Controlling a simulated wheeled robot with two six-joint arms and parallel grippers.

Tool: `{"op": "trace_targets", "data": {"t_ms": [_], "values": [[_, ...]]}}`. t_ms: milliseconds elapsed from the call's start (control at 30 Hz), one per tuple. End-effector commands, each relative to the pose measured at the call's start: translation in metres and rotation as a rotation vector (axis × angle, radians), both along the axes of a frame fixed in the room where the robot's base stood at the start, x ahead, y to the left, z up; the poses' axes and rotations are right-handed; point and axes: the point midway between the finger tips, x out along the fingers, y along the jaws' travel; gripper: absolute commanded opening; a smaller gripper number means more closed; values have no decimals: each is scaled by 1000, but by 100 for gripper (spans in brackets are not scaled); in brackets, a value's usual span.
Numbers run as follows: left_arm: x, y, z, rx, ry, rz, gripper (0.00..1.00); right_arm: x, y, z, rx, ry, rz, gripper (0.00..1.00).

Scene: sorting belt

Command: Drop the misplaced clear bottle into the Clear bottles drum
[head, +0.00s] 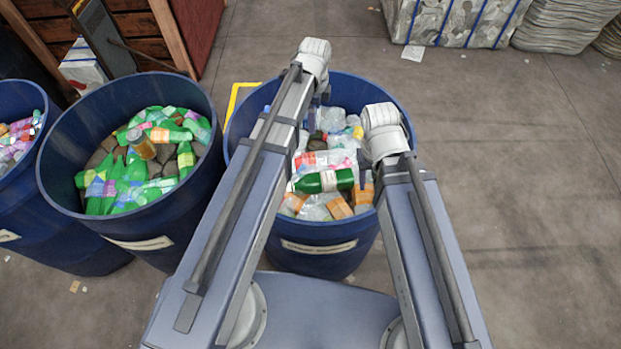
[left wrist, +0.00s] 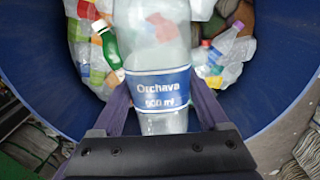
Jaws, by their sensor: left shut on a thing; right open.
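A clear bottle (left wrist: 155,50) with a blue "Orchava 500 ml" label is between the fingers of my left gripper (left wrist: 160,98) in the left wrist view. My left gripper (head: 316,108) is shut on it, above the blue drum (head: 318,238) in front of me. That drum holds mostly clear bottles; the writing on its label is too small to read. In the head view the held bottle is hard to tell from those behind it. My right gripper (head: 364,188) is open over the same drum's right side.
A green bottle (head: 325,181) lies among the clear ones. The blue drum to the left (head: 190,215) holds mostly green bottles and a brown one (head: 140,143). Another drum (head: 30,225) stands at the far left. A bale (head: 455,20) stands behind; the right floor is clear.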

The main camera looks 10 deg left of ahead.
Motion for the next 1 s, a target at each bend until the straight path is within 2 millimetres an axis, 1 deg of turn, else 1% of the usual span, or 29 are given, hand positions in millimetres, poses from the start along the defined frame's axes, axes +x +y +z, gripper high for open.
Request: {"op": "trace_targets", "data": {"t_ms": [33,67,333,367,533,567,833,1000], "values": [[0,0,-7,0,0,0,25,0,0,-7,0,0,0,50],[0,0,-7,0,0,0,25,0,0,-7,0,0,0,50],[0,0,-6,0,0,0,25,0,0,-6,0,0,0,50],[0,0,-6,0,0,0,79,0,0,-6,0,0,0,50],[0,0,-6,0,0,0,99,0,0,-6,0,0,0,50],[0,0,-6,0,0,0,100,0,0,-6,0,0,0,50],[0,0,-5,0,0,0,100,0,0,-5,0,0,0,50],[0,0,3,0,0,0,100,0,0,3,0,0,0,50]]}}
